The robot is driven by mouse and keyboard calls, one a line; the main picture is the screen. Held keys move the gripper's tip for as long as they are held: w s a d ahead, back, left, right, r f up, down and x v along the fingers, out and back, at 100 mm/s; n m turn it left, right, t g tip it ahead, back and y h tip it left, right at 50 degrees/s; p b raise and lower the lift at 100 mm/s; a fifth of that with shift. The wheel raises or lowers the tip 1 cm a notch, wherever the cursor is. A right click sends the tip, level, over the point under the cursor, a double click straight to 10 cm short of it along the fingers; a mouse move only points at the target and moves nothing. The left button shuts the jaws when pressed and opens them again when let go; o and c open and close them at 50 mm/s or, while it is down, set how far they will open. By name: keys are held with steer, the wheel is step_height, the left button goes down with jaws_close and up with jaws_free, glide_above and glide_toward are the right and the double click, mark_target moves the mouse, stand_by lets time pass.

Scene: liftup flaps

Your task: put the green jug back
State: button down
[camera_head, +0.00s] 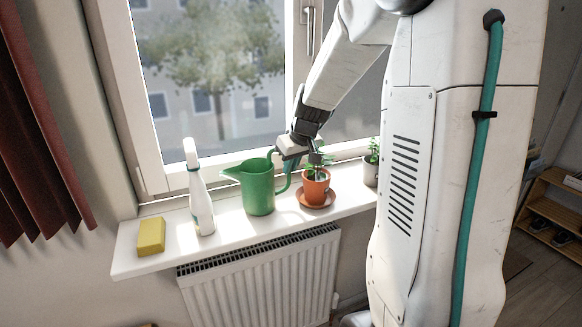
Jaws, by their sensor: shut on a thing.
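The green jug (258,189) is upright at the windowsill (240,221), its spout to the left and its handle to the right. My gripper (284,165) is at the top of the jug's handle side and is shut on the jug. The fingertips are small here and partly merge with the handle. I cannot tell whether the jug's base touches the sill.
A white spray bottle (201,203) stands left of the jug, and a yellow sponge (151,236) lies farther left. A terracotta pot (315,188) on a saucer (316,204) is close on the right. A radiator (262,280) is below, a window (210,75) behind.

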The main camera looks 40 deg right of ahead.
steer(key=shift+f, duration=0.2)
steer(key=shift+f, duration=0.15)
steer(key=c, duration=1.5)
jaws_free()
